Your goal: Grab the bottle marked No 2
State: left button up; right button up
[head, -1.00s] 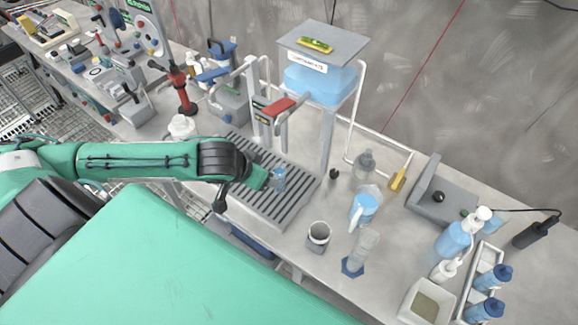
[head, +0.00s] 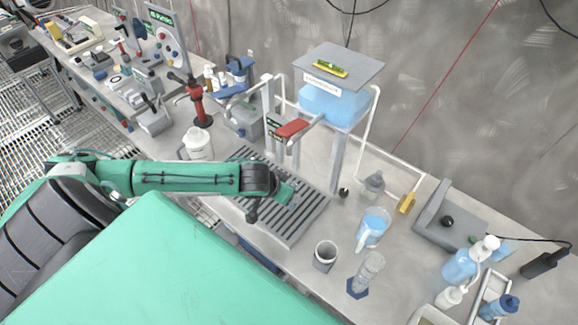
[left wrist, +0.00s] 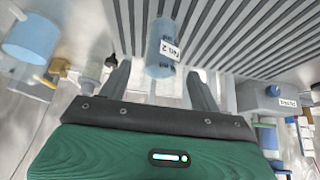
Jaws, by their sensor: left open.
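A small blue bottle (left wrist: 165,42) with a white label ending in 2 is at the top middle of the left wrist view. It is by the grey slatted rack (left wrist: 225,30). My left gripper (left wrist: 158,70) is open, with one finger on each side of the bottle's near end. I see no clear contact between fingers and bottle. In the head view, my left gripper (head: 287,193) is over the slatted rack (head: 295,228), and the bottle cannot be clearly told apart there. My right gripper is not in view.
A stand with a blue water tank (head: 335,103) and a red lever (head: 291,128) rises behind the rack. A grey cup (head: 325,256), a blue jug (head: 373,229) and a clear cylinder (head: 368,270) stand to the right. A white jug (head: 197,145) is at the left.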

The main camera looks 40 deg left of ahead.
pick_arm(q)
jog(key=shift+p+x, duration=0.45)
jog(key=shift+x, duration=1.45)
jog(key=shift+w+r, duration=0.1)
jog(key=c, duration=1.2)
jog(key=shift+o, duration=0.2)
jog(key=shift+r, duration=0.1)
